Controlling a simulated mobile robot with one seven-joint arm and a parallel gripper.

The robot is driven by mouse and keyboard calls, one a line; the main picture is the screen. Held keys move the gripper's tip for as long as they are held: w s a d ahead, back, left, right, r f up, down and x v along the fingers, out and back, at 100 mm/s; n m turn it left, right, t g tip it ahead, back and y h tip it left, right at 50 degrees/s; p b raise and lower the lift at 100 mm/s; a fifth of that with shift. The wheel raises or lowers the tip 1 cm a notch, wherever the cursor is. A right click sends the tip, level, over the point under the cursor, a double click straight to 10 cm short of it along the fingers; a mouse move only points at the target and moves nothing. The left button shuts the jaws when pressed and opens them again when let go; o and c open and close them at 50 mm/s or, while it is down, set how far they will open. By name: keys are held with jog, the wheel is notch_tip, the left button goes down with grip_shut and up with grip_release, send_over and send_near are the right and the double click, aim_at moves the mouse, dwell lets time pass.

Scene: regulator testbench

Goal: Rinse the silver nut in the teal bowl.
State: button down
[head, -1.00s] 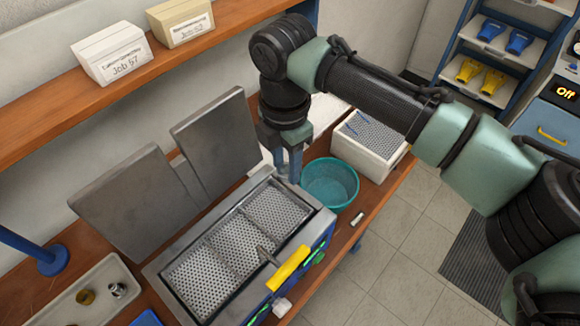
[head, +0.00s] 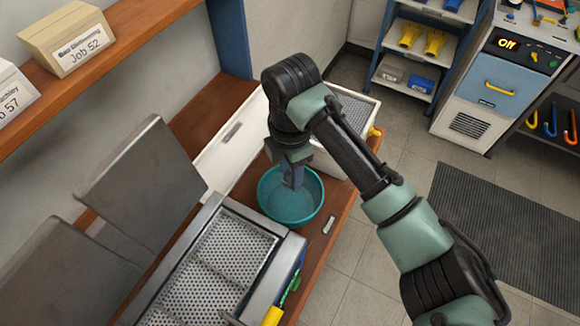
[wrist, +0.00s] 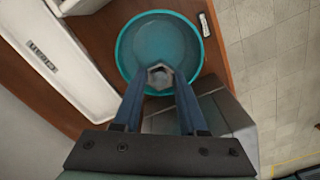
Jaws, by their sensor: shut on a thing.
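The teal bowl (head: 312,208) stands on the wooden bench, and its inside looks bluish in the wrist view (wrist: 140,45). My gripper (head: 292,183) points down over the bowl. In the wrist view, my gripper's fingertips (wrist: 160,78) are shut on the silver nut (wrist: 160,75), a grey ring-like piece seen over the bowl's near part. The nut is too small or hidden to make out in the head view. I cannot tell whether it touches the liquid or the bowl's inside.
The metal basin with perforated baskets (head: 225,250) stands left of the bowl, its lid (head: 145,185) raised. A white box (head: 350,110) is behind the bowl. A small light-coloured object (head: 329,225) lies on the bench right of the bowl. Open floor (head: 400,210) lies to the right.

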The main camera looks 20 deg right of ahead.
notch_tip(320, 180, down, 4)
jog(key=b, duration=0.3)
jog(key=shift+f+b, duration=1.65)
jog(key=shift+f, duration=1.3)
jog(key=shift+r+p, duration=0.45)
jog(key=shift+p, duration=0.05)
jog(key=shift+f, duration=0.45)
jog(key=shift+r+p, duration=0.4)
jog(key=shift+f, duration=0.4)
notch_tip(320, 180, up, 8)
jog(key=p, duration=0.6)
jog(key=shift+f+p, duration=0.2)
jog(key=shift+p, duration=0.1)
